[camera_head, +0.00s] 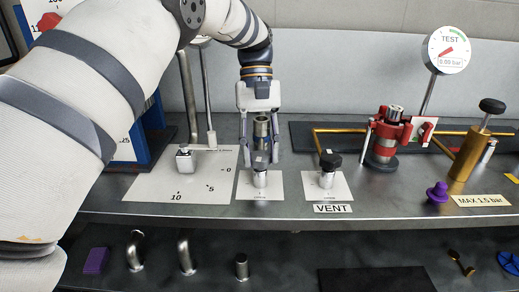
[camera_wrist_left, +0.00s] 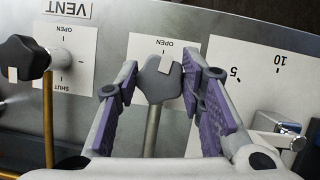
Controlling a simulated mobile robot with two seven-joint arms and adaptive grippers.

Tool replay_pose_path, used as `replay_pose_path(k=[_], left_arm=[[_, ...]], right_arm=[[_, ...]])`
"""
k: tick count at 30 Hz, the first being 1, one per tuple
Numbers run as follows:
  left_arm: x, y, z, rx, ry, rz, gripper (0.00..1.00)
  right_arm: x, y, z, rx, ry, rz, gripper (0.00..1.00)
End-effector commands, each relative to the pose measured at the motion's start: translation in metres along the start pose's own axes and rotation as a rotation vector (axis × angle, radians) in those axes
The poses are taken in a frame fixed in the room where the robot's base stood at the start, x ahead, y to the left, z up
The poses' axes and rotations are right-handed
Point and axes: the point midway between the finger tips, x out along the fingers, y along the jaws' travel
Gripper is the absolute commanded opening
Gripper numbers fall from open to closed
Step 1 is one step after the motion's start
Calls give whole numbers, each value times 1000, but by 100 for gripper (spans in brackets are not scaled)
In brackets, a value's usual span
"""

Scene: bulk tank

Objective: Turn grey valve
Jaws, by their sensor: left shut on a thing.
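The grey valve (camera_head: 260,179) stands on a white plate in the middle of the bench. Its grey lobed knob (camera_wrist_left: 160,80) shows in the left wrist view, with a white mark near the OPEN label. My left gripper (camera_head: 261,158) comes down from above, its two fingers on either side of the knob. In the left wrist view its purple finger pads (camera_wrist_left: 160,88) flank the knob, shut on it. The fingers partly hide the knob in the head view. My right gripper is not in view.
A black valve (camera_head: 328,172) labelled VENT stands close to the right. A small metal block with a lever (camera_head: 184,160) sits on a scale plate to the left. Further right are a red clamp-like fitting (camera_head: 386,130), a brass cylinder (camera_head: 466,155) and a TEST gauge (camera_head: 448,50).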

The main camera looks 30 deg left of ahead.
Motion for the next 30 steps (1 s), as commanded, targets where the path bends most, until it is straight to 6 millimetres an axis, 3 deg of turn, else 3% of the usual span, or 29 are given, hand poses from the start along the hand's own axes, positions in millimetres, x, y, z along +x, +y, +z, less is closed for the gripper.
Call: replay_pose_path(k=[15,16,18,27,30], left_arm=[[0,0,0,-16,1,7,7],[0,0,0,-16,1,7,38],[0,0,0,-16,1,7,53],[-1,0,0,-15,1,7,56],[-11,1,-1,-14,3,9,56]], right_arm=[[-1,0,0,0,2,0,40],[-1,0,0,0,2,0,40],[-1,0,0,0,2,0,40],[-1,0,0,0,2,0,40],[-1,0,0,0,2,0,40]])
